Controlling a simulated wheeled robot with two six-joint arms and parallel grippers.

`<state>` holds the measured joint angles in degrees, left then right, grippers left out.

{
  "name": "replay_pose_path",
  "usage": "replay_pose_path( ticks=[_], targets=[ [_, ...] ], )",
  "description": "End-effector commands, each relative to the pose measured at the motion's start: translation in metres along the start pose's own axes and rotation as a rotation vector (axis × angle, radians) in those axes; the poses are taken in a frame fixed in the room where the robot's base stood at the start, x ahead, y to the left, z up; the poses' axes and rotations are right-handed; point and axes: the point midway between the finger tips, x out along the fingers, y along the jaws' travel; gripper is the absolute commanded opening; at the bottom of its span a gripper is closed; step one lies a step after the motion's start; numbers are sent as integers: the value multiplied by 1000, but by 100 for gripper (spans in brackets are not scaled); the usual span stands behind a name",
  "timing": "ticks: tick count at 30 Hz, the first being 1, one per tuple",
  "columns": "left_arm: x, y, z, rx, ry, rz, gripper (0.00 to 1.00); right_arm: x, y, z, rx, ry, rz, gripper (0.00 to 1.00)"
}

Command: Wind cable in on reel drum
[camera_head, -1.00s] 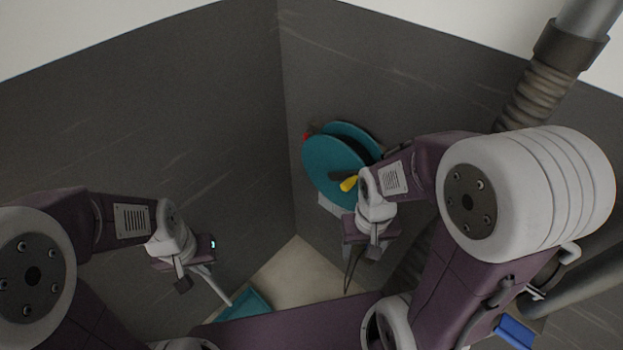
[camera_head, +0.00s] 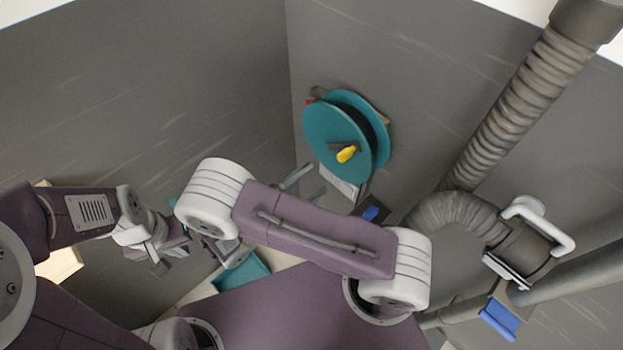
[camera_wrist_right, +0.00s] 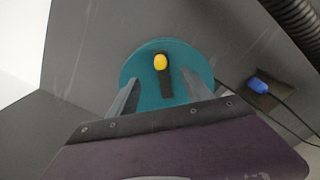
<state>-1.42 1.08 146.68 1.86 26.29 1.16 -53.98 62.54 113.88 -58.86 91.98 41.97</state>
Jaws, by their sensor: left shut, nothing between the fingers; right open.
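The teal cable reel (camera_head: 338,140) is mounted on the grey wall, with a yellow crank knob (camera_head: 346,154) on a dark arm at its front. In the right wrist view, the reel (camera_wrist_right: 150,93) and yellow knob (camera_wrist_right: 160,62) lie ahead of my right gripper (camera_wrist_right: 160,92). Its two fingers are open and empty, apart from the knob. In the head view the right gripper's fingers (camera_head: 308,185) show below left of the reel; its body is hidden behind my arm. My left gripper (camera_head: 160,262) is shut and empty at lower left, partly hidden. Cable on the drum is not clearly visible.
A blue plug-like piece (camera_wrist_right: 260,85) sits in a grey holder right of the reel, with a dark cable (camera_wrist_right: 291,108) beside it. A corrugated hose (camera_head: 510,105) runs down the right wall. A teal tray (camera_head: 241,273) lies on the floor.

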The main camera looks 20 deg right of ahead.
Motion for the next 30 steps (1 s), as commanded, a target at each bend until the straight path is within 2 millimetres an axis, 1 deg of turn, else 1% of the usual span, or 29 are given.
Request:
replay_pose_path(
  ticks=[2, 5, 12, 15, 18, 23, 30],
  targets=[
    [-1, 0, 0, 0, 0, 0, 0, 5, 0, 1, -1, -2, -2, 58],
    [-3, 0, 0, 0, 0, 0, 0, 21, 0, 2, -2, -5, -5, 58],
    [-7, 0, -1, 0, 0, 0, 0, 77, -1, 2, -4, -7, -9, 58],
    [-7, 0, -1, 0, 0, 0, 0, 97, -2, 2, -3, -7, -9, 58],
    [-7, 0, -1, 0, 0, 0, 0, 110, -1, 1, -1, -5, -7, 58],
    [-7, 0, -1, 0, 0, 0, 0, 120, -1, 1, -1, -3, -6, 58],
    [-7, 0, -1, 0, 0, 0, 0, 121, -1, 1, -1, -2, -5, 58]
  ],
)
